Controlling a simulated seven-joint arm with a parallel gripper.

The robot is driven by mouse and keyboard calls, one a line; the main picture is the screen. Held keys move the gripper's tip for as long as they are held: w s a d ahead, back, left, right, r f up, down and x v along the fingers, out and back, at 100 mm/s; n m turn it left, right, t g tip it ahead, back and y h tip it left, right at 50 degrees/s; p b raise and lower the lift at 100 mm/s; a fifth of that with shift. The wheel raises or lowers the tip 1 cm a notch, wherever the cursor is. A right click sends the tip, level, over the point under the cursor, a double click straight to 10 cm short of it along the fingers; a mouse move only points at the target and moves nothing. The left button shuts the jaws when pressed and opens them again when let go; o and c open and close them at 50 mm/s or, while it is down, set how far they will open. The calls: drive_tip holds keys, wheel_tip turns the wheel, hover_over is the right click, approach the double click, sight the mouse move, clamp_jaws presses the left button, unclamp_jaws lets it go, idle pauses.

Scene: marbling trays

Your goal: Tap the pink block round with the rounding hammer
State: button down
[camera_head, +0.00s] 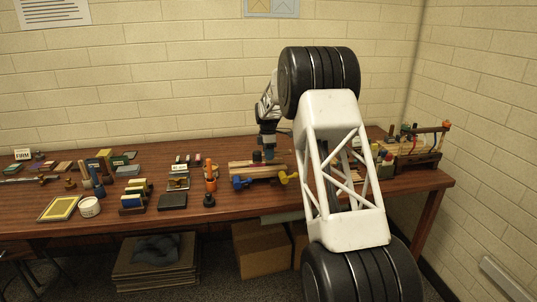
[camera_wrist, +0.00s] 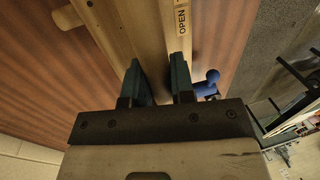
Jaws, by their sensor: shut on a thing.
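In the wrist view, the two dark fingers (camera_wrist: 160,82) are a little apart over the wooden beams (camera_wrist: 104,22), one marked OPEN. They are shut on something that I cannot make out. I cannot pick out the pink block or the rounding hammer for sure. A long orange-topped tool (camera_head: 437,130) lies across a rack at the right end, but I cannot tell whether it is the hammer.
An upright orange-handled tool (camera_head: 211,174) and a black pad (camera_head: 172,201) stand left of the press. A white tub (camera_head: 89,207) and a yellow-faced frame (camera_head: 60,208) lie farther left. My arm covers part of the table's right side.

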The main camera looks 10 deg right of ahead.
idle(0.4)
drive_tip(key=shift+r, duration=0.5)
drive_tip(key=shift+f, duration=0.45)
idle(1.1)
drive_tip(key=shift+r, duration=0.45)
drive_tip(key=shift+r, duration=0.15)
drive_tip(key=shift+r, duration=1.9)
drive_tip(key=shift+d, duration=1.2)
